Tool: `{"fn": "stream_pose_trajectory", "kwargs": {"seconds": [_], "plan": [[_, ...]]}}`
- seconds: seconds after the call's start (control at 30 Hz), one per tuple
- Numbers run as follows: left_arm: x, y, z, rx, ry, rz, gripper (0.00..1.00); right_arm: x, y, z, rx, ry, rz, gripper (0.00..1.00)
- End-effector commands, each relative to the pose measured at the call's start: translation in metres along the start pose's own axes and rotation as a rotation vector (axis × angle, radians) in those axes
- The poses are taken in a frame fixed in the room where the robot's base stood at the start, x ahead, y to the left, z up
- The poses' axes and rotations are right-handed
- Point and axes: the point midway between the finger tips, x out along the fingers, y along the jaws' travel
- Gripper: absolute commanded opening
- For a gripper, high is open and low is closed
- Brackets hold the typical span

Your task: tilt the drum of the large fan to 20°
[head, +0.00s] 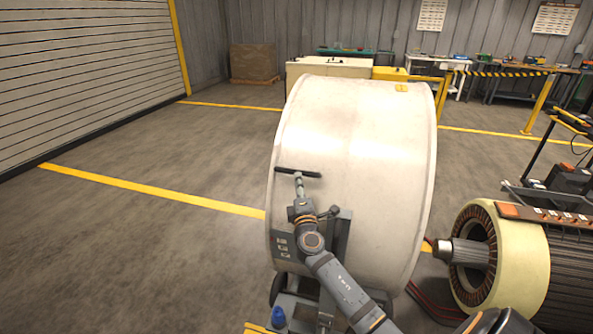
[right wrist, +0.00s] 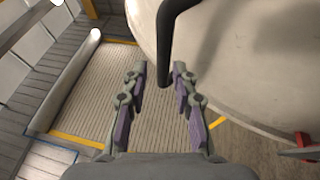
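The large fan's drum (head: 370,150) is a big off-white cylinder, standing in the middle of the head view. A dark handle bar (head: 312,174) shows at its left front side. My right gripper (head: 299,183) reaches up to this bar from below. In the right wrist view the right gripper (right wrist: 160,68) has its fingers apart. The dark bent bar (right wrist: 167,60) comes down between them, with a gap on each side. The pale drum (right wrist: 245,60) fills the upper right there. My left gripper is not in view. I cannot read the drum's tilt angle.
The fan's grey stand post (head: 340,240) is close beside my right arm. A cream and dark motor (head: 520,260) lies at the right. Workbenches (head: 440,65) and a yellow post (head: 540,103) stand behind. The floor at the left is clear.

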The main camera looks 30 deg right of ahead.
Motion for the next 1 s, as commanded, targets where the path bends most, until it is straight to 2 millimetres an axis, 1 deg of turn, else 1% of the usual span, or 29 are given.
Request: {"fn": "stream_pose_trajectory", "kwargs": {"seconds": [0.03, 0.1, 0.2, 0.33, 0.43, 0.63, 0.67, 0.8, 0.87, 1.0], "plan": [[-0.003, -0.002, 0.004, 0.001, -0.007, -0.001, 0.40, 0.012, 0.003, 0.001, -0.001, -0.002, 0.001, 0.28], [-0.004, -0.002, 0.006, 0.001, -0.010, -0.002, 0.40, 0.026, 0.002, 0.000, 0.001, -0.002, 0.001, 0.28], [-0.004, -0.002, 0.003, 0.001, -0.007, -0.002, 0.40, 0.043, 0.001, 0.000, 0.000, -0.002, 0.000, 0.28], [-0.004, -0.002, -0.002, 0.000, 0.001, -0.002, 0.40, 0.055, 0.000, 0.000, 0.001, -0.001, -0.001, 0.28], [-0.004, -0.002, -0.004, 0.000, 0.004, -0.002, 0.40, 0.059, -0.001, 0.000, 0.000, 0.000, -0.001, 0.28], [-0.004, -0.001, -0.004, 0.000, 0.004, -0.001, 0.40, 0.059, -0.001, 0.000, 0.000, 0.000, -0.002, 0.28], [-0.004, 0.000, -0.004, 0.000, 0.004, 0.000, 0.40, 0.059, -0.001, 0.000, 0.000, 0.000, -0.002, 0.27], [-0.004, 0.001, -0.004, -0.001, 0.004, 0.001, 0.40, 0.059, -0.001, 0.000, 0.001, 0.000, -0.002, 0.08], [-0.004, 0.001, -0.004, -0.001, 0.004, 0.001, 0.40, 0.059, -0.001, 0.000, 0.001, 0.000, -0.002, 0.00], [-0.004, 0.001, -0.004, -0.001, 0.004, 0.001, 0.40, 0.059, -0.001, 0.000, 0.001, 0.000, -0.002, 0.00]]}}
